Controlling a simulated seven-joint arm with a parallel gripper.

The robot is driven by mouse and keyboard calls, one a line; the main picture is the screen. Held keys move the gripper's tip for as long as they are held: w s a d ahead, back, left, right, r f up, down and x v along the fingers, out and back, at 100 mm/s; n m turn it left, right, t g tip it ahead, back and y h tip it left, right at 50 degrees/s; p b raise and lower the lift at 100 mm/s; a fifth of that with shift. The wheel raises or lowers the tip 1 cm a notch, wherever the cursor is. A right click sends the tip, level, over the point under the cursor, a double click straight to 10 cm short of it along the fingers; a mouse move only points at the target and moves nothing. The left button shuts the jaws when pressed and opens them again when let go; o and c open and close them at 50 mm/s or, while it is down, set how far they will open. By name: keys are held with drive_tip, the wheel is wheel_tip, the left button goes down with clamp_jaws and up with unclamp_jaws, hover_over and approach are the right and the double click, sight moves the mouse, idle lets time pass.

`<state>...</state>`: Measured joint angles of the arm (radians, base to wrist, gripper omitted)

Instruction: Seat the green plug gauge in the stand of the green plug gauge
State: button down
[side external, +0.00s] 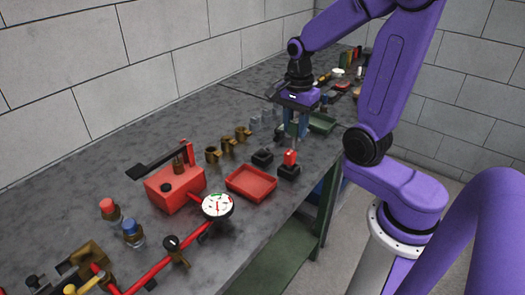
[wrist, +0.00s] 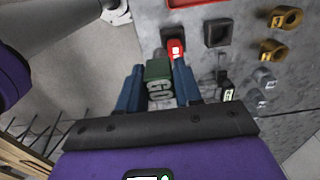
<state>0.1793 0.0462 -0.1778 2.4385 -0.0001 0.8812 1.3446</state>
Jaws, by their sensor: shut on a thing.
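My gripper (wrist: 158,84) is shut on the green plug gauge (wrist: 158,72), a green block with pale "GO" lettering, held between the two blue fingers. In the side external view my gripper (side external: 296,128) is over the bench, behind the black stands, and the gauge is mostly hidden by the fingers. An empty black square stand (wrist: 217,32) with a dark opening lies ahead and right of the gauge in the wrist view; it also shows in the side view (side external: 262,158). The gauge is apart from this stand.
A red gauge (side external: 290,156) sits in the neighbouring black stand (side external: 289,170), close to the held gauge. A red tray (side external: 251,184), brass fittings (side external: 228,146) and small grey fittings (wrist: 264,78) stand around. A green tray (side external: 322,123) lies behind my gripper.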

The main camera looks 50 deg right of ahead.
drive_tip(key=shift+w+d+f, duration=0.45)
drive_tip(key=shift+w+f, duration=1.6)
drive_tip(key=shift+f, duration=0.05)
drive_tip(key=shift+w+d+f, duration=0.45)
drive_tip(key=shift+w+f, duration=1.6)
drive_tip(key=shift+w, duration=0.05)
drive_tip(key=shift+w+d+f, duration=0.45)
drive_tip(key=shift+w+f, duration=1.6)
drive_tip(key=shift+f, duration=0.05)
drive_tip(key=shift+f, duration=0.1)
drive_tip(key=c, duration=0.8)
unclamp_jaws()
drive_tip(key=shift+o, duration=0.2)
